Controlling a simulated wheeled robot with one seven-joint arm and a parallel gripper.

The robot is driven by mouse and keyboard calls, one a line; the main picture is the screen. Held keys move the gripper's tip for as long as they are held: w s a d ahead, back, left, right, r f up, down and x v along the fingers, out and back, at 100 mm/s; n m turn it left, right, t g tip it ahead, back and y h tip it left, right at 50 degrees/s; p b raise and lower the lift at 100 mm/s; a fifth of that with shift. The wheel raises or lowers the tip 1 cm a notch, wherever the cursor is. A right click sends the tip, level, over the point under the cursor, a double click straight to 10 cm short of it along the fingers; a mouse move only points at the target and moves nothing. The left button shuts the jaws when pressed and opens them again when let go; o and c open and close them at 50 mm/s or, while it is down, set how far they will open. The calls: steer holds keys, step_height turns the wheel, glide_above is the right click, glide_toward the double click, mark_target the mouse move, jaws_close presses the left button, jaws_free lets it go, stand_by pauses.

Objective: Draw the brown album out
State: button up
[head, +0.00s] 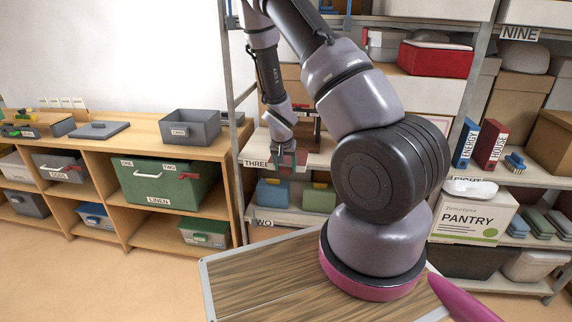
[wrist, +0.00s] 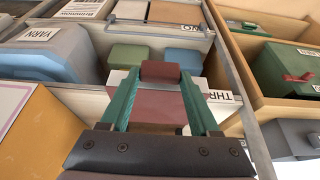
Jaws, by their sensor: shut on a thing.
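My gripper (head: 288,160) is at the front edge of the shelf labelled THREE. In the wrist view its two green fingers (wrist: 161,75) are closed on a red-brown piece, which I take to be the brown album (wrist: 162,71). The album's edge shows between the fingertips, and a red-brown face shows nearer the camera. In the head view the album (head: 301,157) shows only as a small reddish patch at the fingers; the gripper hides most of it. I cannot tell how much of it is still on the shelf.
Below, the shelf labelled TWO holds a blue bin (head: 273,194) and a green bin (head: 318,199). A metal upright (head: 236,150) stands just left of my gripper. To the left, a wooden unit (head: 105,160) holds a green LINEN box (head: 165,187).

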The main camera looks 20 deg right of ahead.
steer(key=s+a, duration=0.3)
steer(key=s, duration=0.2)
stand_by(0.7)
steer(key=shift+s+a+r, duration=0.1)
steer(key=shift+r, duration=2.45)
